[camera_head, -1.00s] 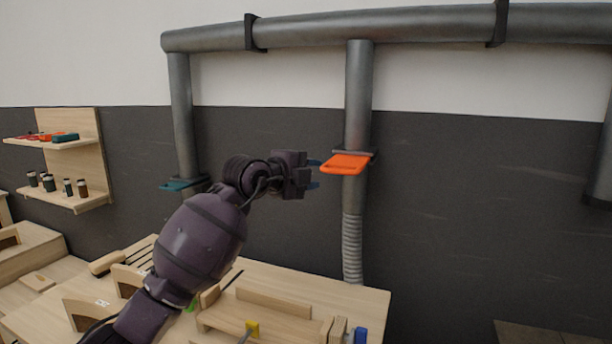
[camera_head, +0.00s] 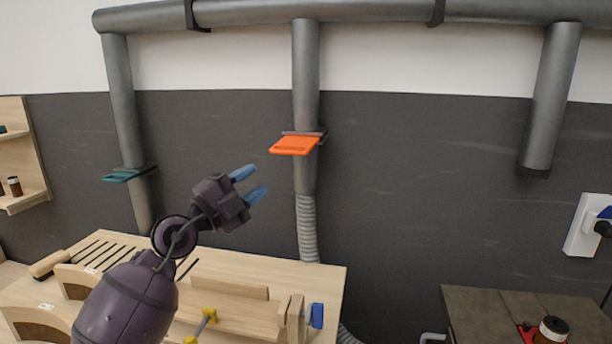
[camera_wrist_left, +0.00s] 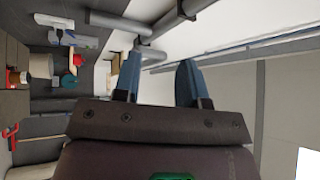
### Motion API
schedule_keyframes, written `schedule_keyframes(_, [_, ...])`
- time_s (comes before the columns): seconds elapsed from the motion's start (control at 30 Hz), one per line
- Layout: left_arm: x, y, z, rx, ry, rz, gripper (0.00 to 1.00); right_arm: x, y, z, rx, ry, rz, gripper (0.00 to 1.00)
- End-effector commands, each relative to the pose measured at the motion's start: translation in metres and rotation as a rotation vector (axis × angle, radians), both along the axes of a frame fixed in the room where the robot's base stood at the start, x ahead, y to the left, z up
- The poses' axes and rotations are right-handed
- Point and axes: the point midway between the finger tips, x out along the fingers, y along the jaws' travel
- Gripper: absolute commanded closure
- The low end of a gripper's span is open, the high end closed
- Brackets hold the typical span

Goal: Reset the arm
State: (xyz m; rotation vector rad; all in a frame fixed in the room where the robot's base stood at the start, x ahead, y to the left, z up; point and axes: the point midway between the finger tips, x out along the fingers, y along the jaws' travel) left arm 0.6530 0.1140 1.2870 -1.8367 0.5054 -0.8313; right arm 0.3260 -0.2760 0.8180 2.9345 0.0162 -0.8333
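My left gripper (camera_head: 250,184) is at the left of the middle in the head view, above the wooden workbench. Its two blue fingers are apart with nothing between them. They point up and right, toward the orange gate handle (camera_head: 294,145) on the middle pipe, and do not touch it. In the left wrist view, the open fingers (camera_wrist_left: 158,82) show with empty space between them. My right gripper is not in view.
A teal gate handle (camera_head: 124,175) is on the left pipe. The wooden workbench (camera_head: 316,272) holds wooden pieces and a yellow clamp (camera_head: 207,318). A dark table (camera_head: 480,300) stands at the lower right. A wooden shelf (camera_head: 22,150) hangs at far left.

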Motion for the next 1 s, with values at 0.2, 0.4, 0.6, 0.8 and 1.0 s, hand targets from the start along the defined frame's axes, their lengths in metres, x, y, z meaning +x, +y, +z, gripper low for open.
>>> schedule_keyframes(0.2, [-0.045,0.052,-0.025,-0.384,-0.042,0.125,0.62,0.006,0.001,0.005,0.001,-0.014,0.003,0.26])
schedule_keyframes(0.4, [-0.080,0.117,-0.071,-0.687,0.048,0.379,0.62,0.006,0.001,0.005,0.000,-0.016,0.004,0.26])
schedule_keyframes(0.6, [-0.123,0.177,-0.147,-0.891,0.282,0.704,0.62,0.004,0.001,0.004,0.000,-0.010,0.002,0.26])
schedule_keyframes(0.8, [-0.189,0.209,-0.238,-0.965,0.656,1.015,0.62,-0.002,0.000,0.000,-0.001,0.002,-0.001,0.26])
schedule_keyframes(1.0, [-0.268,0.206,-0.310,-0.915,1.084,1.208,0.62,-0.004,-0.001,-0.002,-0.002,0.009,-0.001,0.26])
